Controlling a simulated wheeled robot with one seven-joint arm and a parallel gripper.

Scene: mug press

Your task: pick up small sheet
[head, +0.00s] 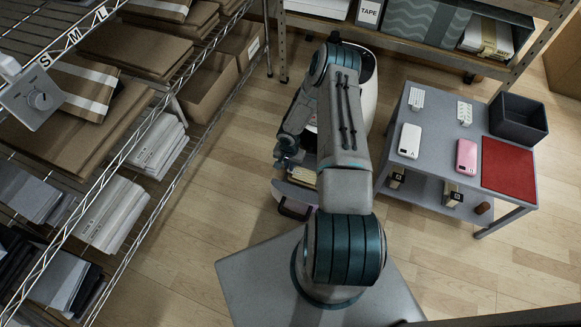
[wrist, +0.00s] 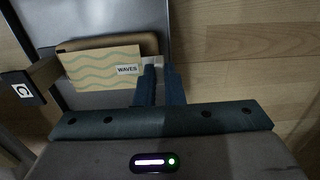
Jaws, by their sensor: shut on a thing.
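The small sheet (wrist: 103,65) is a cream card with teal wavy lines and a WAVES label, left of my fingertips in the wrist view. My gripper (wrist: 160,70) is shut, with its two dark fingers close together and a narrow gap between them. The sheet's right edge meets the left finger; the exact grip on it is hard to see. A brown rounded-corner piece (wrist: 150,43) shows just behind the sheet. In the head view my gripper is low beside the arm, and a small tan patch (head: 303,177) shows there, partly hidden by the arm.
A grey table (head: 435,150) at right holds phones, a dark bin (head: 518,117) and a red mat (head: 508,165). Wire shelves (head: 150,130) with boxes and paper stacks stand at left, another rack at the back. A small tag (wrist: 21,89) shows at wrist-view left. Wooden floor is clear between.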

